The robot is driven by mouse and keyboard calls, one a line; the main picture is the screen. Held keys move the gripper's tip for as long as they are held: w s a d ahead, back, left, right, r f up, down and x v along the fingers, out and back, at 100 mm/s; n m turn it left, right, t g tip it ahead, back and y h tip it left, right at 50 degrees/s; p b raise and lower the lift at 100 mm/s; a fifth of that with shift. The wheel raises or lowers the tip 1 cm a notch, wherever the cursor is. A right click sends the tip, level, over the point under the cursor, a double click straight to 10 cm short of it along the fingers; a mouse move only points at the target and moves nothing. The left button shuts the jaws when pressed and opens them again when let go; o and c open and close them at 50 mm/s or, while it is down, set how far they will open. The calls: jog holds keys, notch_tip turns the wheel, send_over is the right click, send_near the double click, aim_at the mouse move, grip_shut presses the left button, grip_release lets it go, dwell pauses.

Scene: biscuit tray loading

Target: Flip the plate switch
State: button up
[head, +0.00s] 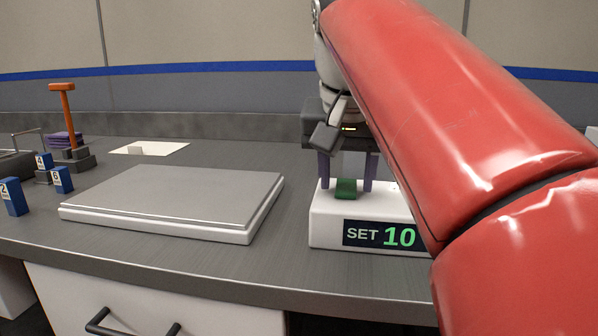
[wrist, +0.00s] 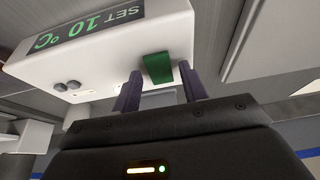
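The control box (head: 325,231) is white, with a dark display reading SET 10 on its front; in the wrist view the box (wrist: 120,50) appears upside down and reads SET 10 °C. The green switch (head: 346,190) stands on top of the box and looks tilted; it also shows in the wrist view (wrist: 158,67). My gripper (head: 346,181) is open, pointing down at the box top. Its two dark purple fingers are on either side of the switch, with gaps, in the wrist view (wrist: 160,72). I cannot tell whether they touch the box. The flat grey-topped plate (head: 180,196) lies left of the box.
My red arm covers the right side of the head view and the box's right end. Small blue numbered blocks (head: 62,180), an orange-topped stand (head: 68,120) and a purple stack (head: 64,140) are at the left. A white sheet (head: 165,148) lies behind the plate. The counter between plate and box is clear.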

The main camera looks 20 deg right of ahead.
jog(key=c, duration=0.8)
jog(key=shift+w+d+r+g+y+p, duration=0.15)
jog(key=shift+r+g+y+p, duration=0.35)
jog(key=shift+p, duration=0.55)
jog(key=shift+w+f+g, duration=0.2)
jog(key=shift+f+g, duration=0.2)
jog(key=shift+o, duration=0.2)
jog(key=shift+g+y, duration=0.4)
jog(key=shift+c, duration=0.2)
jog(key=o, duration=1)
jog(key=shift+s, duration=0.1)
